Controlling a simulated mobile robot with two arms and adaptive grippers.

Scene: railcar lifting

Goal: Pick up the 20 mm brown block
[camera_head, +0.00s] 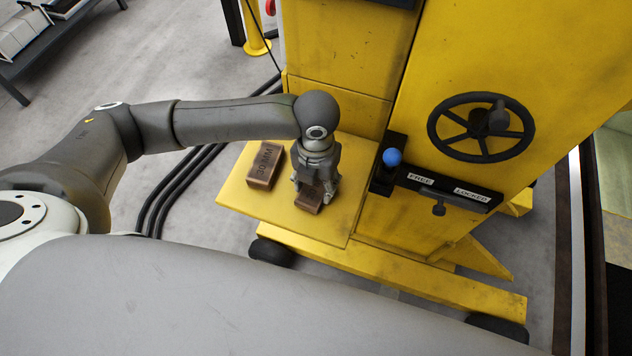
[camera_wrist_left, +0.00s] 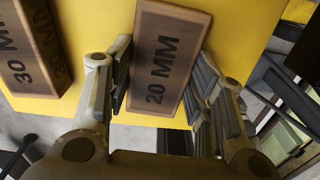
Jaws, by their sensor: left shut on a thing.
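The brown block marked 20 MM (camera_wrist_left: 166,62) sits between the two fingers of my left gripper (camera_wrist_left: 163,95) in the left wrist view. In the head view the same block (camera_head: 310,201) shows below my left gripper (camera_head: 315,190), over the yellow platform (camera_head: 237,196). The gripper is shut on the block, and its wrist hides part of it. I cannot tell whether the block touches the platform or is just above it. My right gripper does not show.
A brown block marked 30 MM (camera_head: 264,166) lies left of the gripper on the platform. A yellow column with a black handwheel (camera_head: 482,127), a blue-knobbed lever (camera_head: 391,158) and a FREE/LOCKED plate (camera_head: 440,187) stands to the right. Black cables (camera_head: 180,183) run along the floor left.

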